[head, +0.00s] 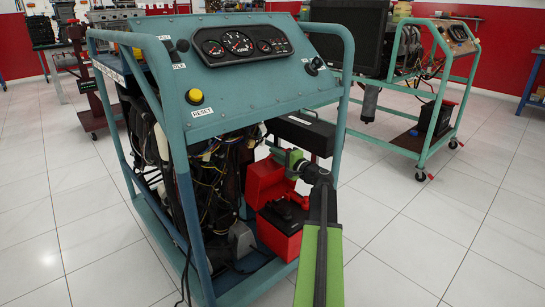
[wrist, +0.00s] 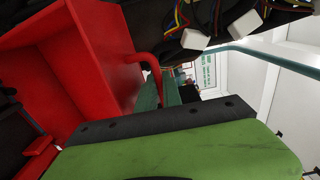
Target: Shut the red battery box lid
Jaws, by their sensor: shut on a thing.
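The red battery box (head: 279,238) sits low in the frame of the blue-green engine trainer, with a dark battery (head: 291,207) in it. Its red lid (head: 264,180) stands raised at the back, so the box is open. My gripper (head: 285,158) is at the upper edge of the lid. In the wrist view the lid (wrist: 75,75) fills the left side. A bent red handle (wrist: 150,56) on it runs down between my green fingers (wrist: 168,108), which are shut on it. The near finger hides the handle's lower end.
The trainer's blue-green upright (head: 342,110) stands close to the right of my gripper. A dark bar (head: 300,131) lies just above it, and loose wires (head: 215,165) hang to the left. Tiled floor (head: 400,240) is free at the right. A second trainer (head: 430,125) stands behind.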

